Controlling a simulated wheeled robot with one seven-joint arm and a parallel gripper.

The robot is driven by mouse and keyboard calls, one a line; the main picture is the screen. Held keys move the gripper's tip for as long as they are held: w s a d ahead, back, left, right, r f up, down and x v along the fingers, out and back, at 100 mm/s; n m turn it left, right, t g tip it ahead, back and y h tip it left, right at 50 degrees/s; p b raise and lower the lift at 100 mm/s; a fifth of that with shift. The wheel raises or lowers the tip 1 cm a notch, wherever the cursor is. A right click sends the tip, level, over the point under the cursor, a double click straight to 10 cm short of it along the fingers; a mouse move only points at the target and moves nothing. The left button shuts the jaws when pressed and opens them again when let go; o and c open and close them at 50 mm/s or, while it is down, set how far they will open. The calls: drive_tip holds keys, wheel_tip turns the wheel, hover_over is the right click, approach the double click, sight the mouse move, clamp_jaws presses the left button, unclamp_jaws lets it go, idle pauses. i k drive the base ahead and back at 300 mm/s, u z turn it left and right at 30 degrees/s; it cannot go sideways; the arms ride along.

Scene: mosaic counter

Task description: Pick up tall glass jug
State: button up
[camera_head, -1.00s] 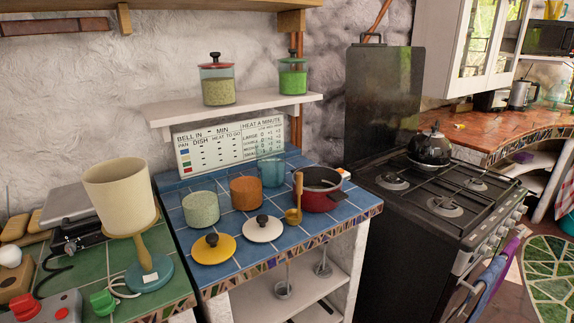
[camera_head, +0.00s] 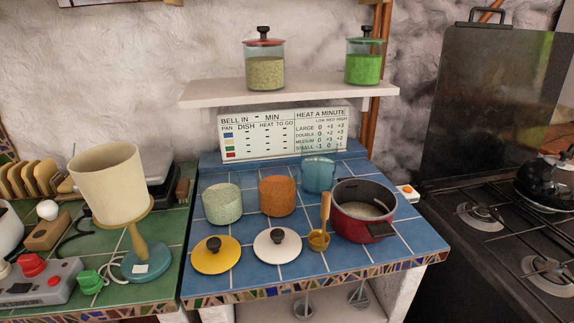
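A blue see-through glass vessel (camera_head: 318,175) stands upright at the back of the blue-tiled counter, between an orange canister and a dark red pot; I cannot tell for sure that it is the tall glass jug. Two lidded glass jars stand on the white shelf above: one with a red and black lid and pale green contents (camera_head: 264,66), one with bright green contents (camera_head: 363,60). My gripper is not in view.
The orange canister (camera_head: 277,197), speckled canister (camera_head: 221,204), dark red pot (camera_head: 362,212), ladle (camera_head: 320,238), yellow lid (camera_head: 216,256) and white lid (camera_head: 277,247) crowd the tiles. A lamp (camera_head: 112,185) stands left; a black stove (camera_head: 500,225) stands right.

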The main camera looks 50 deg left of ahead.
sight(318, 169)
drive_tip(key=u, duration=0.6)
drive_tip(key=i, duration=0.8)
drive_tip(key=u, duration=0.8)
drive_tip(key=i, duration=0.4)
drive_tip(key=u, duration=0.2)
